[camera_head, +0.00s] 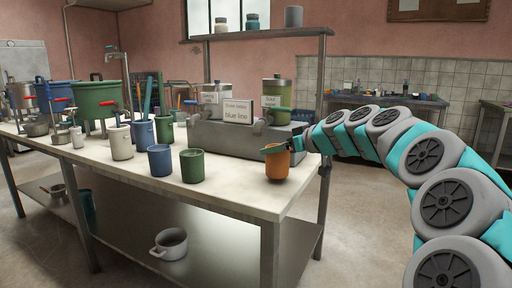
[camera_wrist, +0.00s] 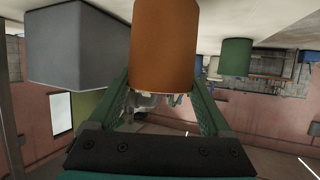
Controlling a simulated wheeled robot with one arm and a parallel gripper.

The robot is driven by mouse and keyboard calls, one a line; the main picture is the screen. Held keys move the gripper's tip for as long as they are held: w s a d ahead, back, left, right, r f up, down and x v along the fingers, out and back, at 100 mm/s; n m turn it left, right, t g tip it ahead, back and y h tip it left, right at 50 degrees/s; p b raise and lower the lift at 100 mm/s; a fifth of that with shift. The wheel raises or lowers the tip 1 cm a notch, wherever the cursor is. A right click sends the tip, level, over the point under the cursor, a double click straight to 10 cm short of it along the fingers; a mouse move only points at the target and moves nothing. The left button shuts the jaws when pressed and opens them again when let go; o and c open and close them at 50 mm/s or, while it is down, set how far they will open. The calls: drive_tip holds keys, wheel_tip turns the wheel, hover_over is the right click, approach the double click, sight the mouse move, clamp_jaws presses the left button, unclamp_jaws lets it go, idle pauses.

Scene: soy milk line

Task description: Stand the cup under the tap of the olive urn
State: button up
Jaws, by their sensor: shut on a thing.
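The orange cup (camera_head: 278,166) is upright at the right end of the table, held by my gripper (camera_head: 276,148). I cannot tell whether its base touches the tabletop. The wrist view, which looks upside down, shows the orange cup (camera_wrist: 163,45) between the two green fingers. The olive urn (camera_head: 277,92) stands on a grey block behind and above the cup, with a green lever and a tap low on its front. The tap's spout is hard to make out. In the wrist view a patch of olive (camera_wrist: 86,103) shows beyond the grey block.
The grey block (camera_head: 222,140) carries a paler urn (camera_head: 211,93) and a "blue line" sign (camera_head: 238,111). A green cup (camera_head: 192,166) and a blue cup (camera_head: 160,160) stand left of the held cup. Bare tabletop (camera_head: 235,190) lies between the green and orange cups.

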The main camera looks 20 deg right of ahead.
drive_tip(key=w, duration=0.3)
drive_tip(key=w+a, duration=0.1)
drive_tip(key=w, duration=0.2)
drive_tip(key=w+a+p, duration=0.1)
drive_tip(key=w, duration=0.2)
drive_tip(key=shift+a+r, duration=0.1)
drive_tip(key=shift+a, duration=0.15)
drive_tip(key=shift+f, duration=0.85)
drive_tip(key=shift+f+b, duration=0.15)
drive_tip(key=shift+b, duration=0.15)
drive_tip(key=o, duration=1.3)
drive_tip(key=shift+o, duration=0.2)
drive_tip(key=shift+r+p, duration=0.3)
drive_tip(key=shift+p, duration=0.05)
drive_tip(key=b+v, duration=0.1)
drive_tip(key=v, duration=1.1)
drive_tip(key=shift+f, duration=0.1)
